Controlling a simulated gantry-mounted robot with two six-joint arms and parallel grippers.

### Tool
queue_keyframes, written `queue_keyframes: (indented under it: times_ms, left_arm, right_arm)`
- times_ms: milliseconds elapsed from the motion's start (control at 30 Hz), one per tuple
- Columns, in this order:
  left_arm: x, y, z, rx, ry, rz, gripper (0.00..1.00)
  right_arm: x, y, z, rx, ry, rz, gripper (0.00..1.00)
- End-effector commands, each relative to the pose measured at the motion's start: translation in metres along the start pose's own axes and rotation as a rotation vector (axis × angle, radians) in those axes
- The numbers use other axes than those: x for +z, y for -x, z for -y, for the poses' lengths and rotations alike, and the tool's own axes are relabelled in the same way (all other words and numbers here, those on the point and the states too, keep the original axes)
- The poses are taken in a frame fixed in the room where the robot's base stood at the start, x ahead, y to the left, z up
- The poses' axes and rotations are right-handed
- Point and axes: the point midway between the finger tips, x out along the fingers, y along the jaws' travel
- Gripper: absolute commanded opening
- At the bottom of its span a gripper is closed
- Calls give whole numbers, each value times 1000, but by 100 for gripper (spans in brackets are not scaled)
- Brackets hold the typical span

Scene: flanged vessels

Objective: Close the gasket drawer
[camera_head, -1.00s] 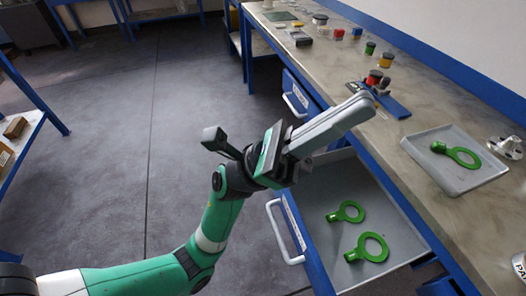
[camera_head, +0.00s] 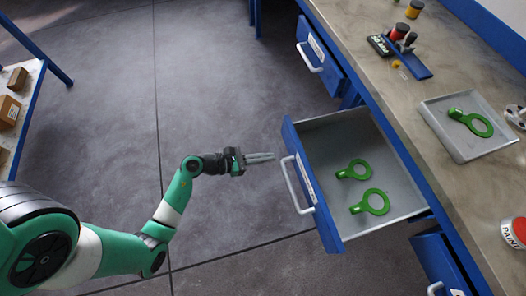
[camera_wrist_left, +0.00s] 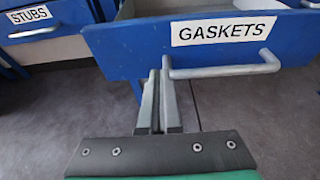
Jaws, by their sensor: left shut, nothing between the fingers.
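The gasket drawer (camera_head: 314,196) is pulled open from the blue bench, with a blue front and a grey inside. Two green ring-shaped gaskets (camera_head: 375,203) lie in it. Its bar handle (camera_head: 292,188) faces the floor side. In the left wrist view the drawer front (camera_wrist_left: 130,52) carries a label reading GASKETS, with the handle (camera_wrist_left: 225,72) below it. My left gripper (camera_head: 275,157) is shut and empty, just outside the drawer front near the handle's far end. In the wrist view its fingertips (camera_wrist_left: 160,75) appear near the handle's left end; contact cannot be told. My right gripper is not in view.
A second drawer (camera_head: 320,57), labelled STUBS in the wrist view (camera_wrist_left: 28,15), stands partly open farther along the bench. Another drawer (camera_head: 440,262) is at the near right. A tray (camera_head: 440,125) with a green ring sits on the bench top.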

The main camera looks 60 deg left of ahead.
Motion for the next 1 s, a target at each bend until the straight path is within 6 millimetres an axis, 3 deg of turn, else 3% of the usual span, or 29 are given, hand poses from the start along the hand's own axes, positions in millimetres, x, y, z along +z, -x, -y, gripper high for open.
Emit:
queue_keyframes:
  times_ms: [100,333,1000]
  left_arm:
    - [-3,-26,1,-4,-5,2,0]
    - [-2,-58,0,-1,-2,2,0]
    - [3,-67,-7,18,5,2,0]
  right_arm:
    - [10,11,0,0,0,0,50]
    - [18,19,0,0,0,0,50]
    - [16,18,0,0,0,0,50]
